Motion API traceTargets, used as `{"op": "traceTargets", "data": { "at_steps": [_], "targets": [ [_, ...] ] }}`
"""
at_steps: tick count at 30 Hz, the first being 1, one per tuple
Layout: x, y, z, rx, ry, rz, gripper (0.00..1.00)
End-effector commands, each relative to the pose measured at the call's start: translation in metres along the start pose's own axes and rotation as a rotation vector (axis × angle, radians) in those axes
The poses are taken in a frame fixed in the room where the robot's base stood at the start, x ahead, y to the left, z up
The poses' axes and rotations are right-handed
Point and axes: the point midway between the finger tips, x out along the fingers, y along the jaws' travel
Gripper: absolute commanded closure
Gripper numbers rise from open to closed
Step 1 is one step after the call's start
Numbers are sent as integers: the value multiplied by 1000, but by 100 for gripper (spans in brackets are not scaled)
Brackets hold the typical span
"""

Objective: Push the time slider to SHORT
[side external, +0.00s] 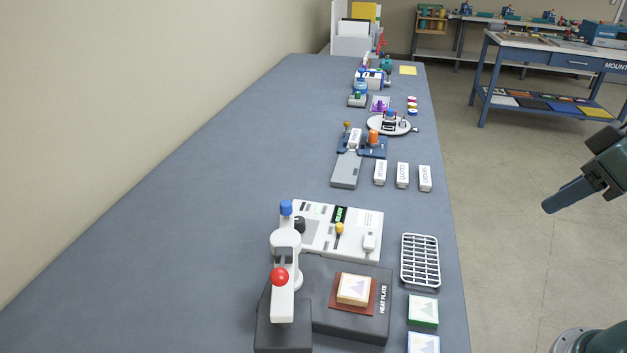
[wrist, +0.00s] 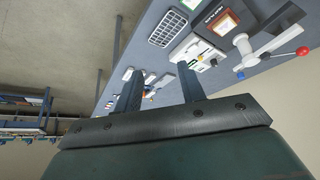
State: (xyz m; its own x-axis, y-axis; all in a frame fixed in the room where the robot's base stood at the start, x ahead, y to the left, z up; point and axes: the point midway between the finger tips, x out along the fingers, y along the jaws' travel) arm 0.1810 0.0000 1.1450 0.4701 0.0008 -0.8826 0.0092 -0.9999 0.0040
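The white control panel (side external: 320,243) lies on the bench behind the heat press. It carries a green display (side external: 339,214), a black knob (side external: 299,225), a yellow-knobbed lever (side external: 340,229) and a white handle (side external: 370,240). Its lettering is too small to read, so I cannot tell which control is the time slider or where SHORT is. In the wrist view the panel (wrist: 201,47) shows beyond the fingers. My gripper (side external: 548,206) is off the bench's right edge, apart from the panel. In the wrist view my gripper (wrist: 158,75) has its fingers spread, with nothing held.
A heat press with a red-balled handle (side external: 279,276) and a heat plate (side external: 325,319) stand in front of the panel. A grey rack (side external: 420,260) lies right of it. Several white labelled blocks (side external: 402,175) stand behind. The bench's left side (side external: 190,210) is clear.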

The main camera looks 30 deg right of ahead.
Motion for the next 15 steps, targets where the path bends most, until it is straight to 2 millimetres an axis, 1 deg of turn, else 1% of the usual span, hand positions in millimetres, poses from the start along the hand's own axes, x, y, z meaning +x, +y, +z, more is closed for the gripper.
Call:
{"op": "traceTargets", "data": {
  "at_steps": [5, 8, 15],
  "targets": [
    [0, -2, -14, -59, -21, -6, 60],
    [0, -4, -28, -121, -42, -13, 60],
    [9, -14, -74, -327, -105, -41, 60]
  ]
}}
